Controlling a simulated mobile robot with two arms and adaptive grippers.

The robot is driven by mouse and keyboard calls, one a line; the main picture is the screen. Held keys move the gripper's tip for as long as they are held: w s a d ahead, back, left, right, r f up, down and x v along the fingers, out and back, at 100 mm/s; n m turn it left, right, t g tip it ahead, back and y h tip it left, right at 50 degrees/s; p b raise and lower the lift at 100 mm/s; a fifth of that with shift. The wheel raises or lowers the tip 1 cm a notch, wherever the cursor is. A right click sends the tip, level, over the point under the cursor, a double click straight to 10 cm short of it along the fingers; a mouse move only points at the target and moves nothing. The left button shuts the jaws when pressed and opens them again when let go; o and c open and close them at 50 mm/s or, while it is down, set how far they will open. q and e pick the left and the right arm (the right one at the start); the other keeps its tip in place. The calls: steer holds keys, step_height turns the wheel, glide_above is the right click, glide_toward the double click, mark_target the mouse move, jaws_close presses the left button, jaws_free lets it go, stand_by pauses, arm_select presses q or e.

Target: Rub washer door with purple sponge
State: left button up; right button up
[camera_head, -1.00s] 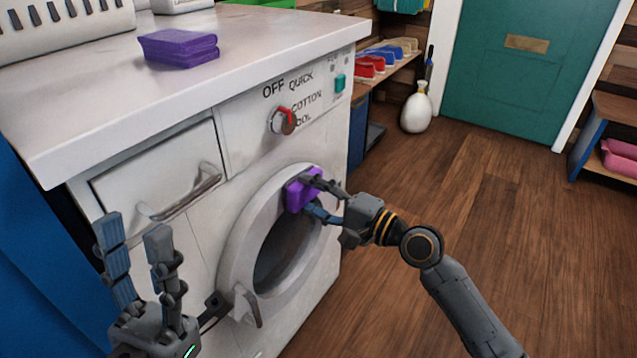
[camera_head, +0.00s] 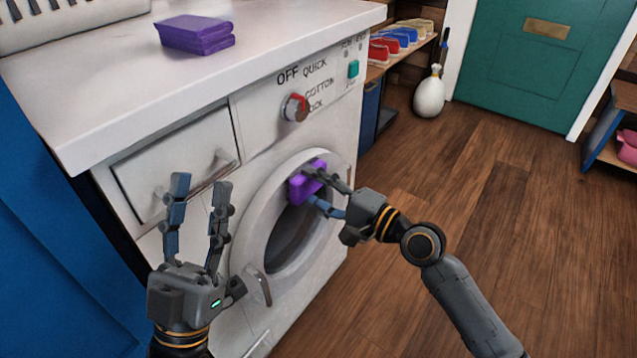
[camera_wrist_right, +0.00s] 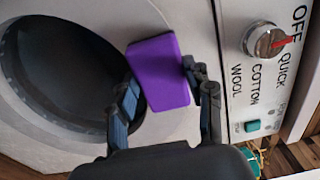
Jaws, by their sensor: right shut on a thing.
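The washer door (camera_head: 262,222) is a round pale ring with dark glass on the front of the white washer, and it looks closed. Its handle (camera_head: 262,285) is at the lower left of the ring. My right gripper (camera_head: 326,192) is shut on the purple sponge (camera_head: 304,184) at the upper right of the ring. In the right wrist view the sponge (camera_wrist_right: 160,72) overlaps the door ring (camera_wrist_right: 112,30); whether it touches cannot be told. My left gripper (camera_head: 203,182) is open and empty, fingers up, in front of the washer's left part.
A folded purple cloth stack (camera_head: 196,35) lies on the white worktop (camera_head: 110,85). A drawer (camera_head: 175,165) with a bar handle is above left of the door. The knob (camera_head: 295,107) is above the door. Wooden floor (camera_head: 480,210) at the right is clear.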

steer(key=shift+s+a+r, duration=0.1)
steer(key=shift+s+a, duration=0.2)
steer(key=shift+s+a+r+p, duration=0.2)
steer(key=shift+s+a+p, duration=0.05)
steer(key=shift+s+p, duration=0.25)
steer(key=shift+w+f, duration=0.15)
steer(key=shift+f, duration=0.2)
steer(key=shift+s+a+p, duration=0.15)
steer(key=shift+s+p, duration=0.1)
steer(key=shift+p, duration=0.1)
arm_select(q)
steer(key=w+f+g+y, duration=0.1)
steer(key=w+f+g, duration=0.3)
steer(key=w+f, duration=0.1)
steer(key=shift+d+f+g+y, duration=0.15)
steer(key=shift+f+g+y, duration=0.25)
steer(key=shift+f, duration=0.05)
arm_select(e)
steer(key=shift+s, duration=0.1)
